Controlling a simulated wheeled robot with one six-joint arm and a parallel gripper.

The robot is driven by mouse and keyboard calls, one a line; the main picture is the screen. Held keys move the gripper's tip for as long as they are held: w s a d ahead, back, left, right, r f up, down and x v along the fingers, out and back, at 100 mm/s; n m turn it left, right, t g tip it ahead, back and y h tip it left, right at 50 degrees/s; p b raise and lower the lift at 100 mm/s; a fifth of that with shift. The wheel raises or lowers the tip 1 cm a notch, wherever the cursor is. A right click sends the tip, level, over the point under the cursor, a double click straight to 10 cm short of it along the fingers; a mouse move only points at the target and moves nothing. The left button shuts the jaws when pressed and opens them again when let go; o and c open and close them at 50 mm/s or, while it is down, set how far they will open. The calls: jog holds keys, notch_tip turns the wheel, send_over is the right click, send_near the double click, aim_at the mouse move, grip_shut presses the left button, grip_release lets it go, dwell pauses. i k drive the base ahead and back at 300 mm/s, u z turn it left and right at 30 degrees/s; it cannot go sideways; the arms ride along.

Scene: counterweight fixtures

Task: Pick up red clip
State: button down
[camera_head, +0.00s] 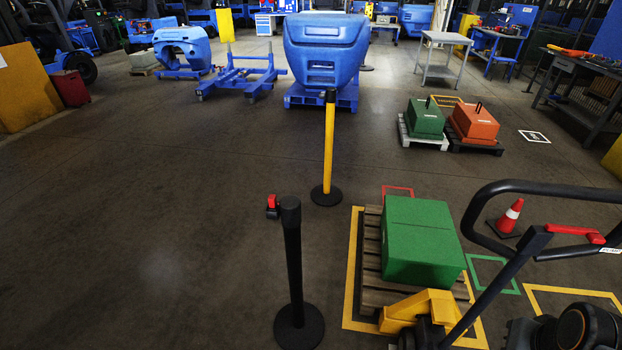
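A small red and black piece (272,203) shows just left of the top of the black post (292,250). Its red upper part looks like a clip, but it is too small to tell its exact shape. I cannot tell whether it rests on the floor or touches the post. A red lever (574,232) is on the black handle bar of the pallet truck at the right.
A yellow post (329,150) stands beyond the black one. A green block (420,245) sits on a wooden pallet (370,255) inside yellow floor marking. A traffic cone (509,217) and the truck's handle (478,200) crowd the right.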

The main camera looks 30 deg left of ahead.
aim_at(273, 207)
jog(key=z, duration=0.35)
jog(key=k, duration=0.1)
jog(key=u, duration=2.45)
jog(key=i, duration=0.3)
jog(key=u, duration=0.65)
jog(key=i, duration=1.35)
jog(key=z, duration=0.15)
